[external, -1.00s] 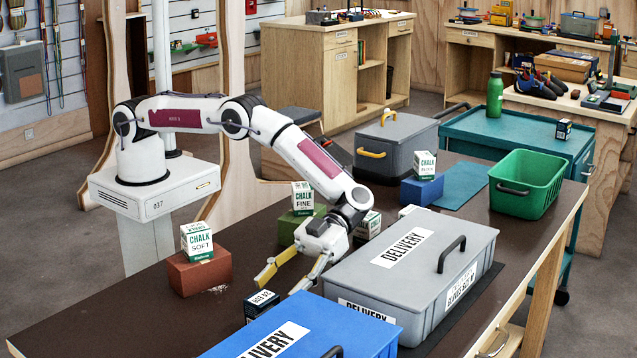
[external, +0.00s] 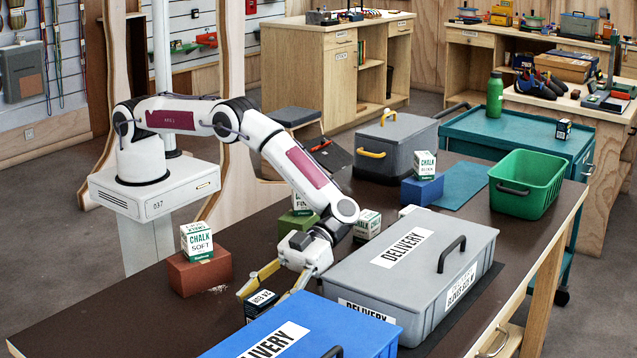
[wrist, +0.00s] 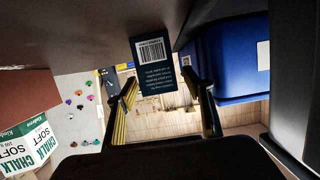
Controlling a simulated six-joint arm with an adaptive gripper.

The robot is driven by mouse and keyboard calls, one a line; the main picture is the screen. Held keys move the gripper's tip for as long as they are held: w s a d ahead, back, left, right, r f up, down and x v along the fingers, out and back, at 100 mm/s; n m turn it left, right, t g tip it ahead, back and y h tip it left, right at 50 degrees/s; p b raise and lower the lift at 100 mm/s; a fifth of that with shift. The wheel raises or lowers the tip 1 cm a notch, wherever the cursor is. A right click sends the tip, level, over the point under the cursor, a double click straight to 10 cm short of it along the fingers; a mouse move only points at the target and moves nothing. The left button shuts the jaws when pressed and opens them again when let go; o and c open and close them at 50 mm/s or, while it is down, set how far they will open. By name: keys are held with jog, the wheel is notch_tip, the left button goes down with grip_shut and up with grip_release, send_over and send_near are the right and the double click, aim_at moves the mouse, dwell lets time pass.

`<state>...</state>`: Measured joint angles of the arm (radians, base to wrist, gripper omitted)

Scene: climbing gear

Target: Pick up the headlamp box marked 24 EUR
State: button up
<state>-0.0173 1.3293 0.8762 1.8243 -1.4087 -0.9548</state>
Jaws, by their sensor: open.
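A small dark box (external: 261,306) with a white printed label stands on the brown table beside the blue delivery bin. The lettering is too small to read surely, so I cannot confirm 24 EUR. My gripper (external: 262,292) is open, with one yellow finger left of the box and the other to its right. In the wrist view the box (wrist: 154,70) shows a barcode and small text, between and just beyond my open fingertips (wrist: 161,82). I cannot tell whether either finger touches it. The box's lower part is partly hidden by the blue bin in the external view.
The blue delivery bin (external: 300,335) is close to the right finger. A grey delivery bin (external: 410,275) stands to the right. A chalk box on a red-brown block (external: 200,273) is at left. Another small dark box (external: 564,130) sits on the teal cart. Table left-front is clear.

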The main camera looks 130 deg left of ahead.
aim_at(262, 297)
jog(key=shift+d+f, duration=0.1)
jog(key=shift+d, duration=0.3)
jog(key=c, duration=1.3)
jog(key=shift+o, duration=0.2)
jog(key=shift+r, duration=5)
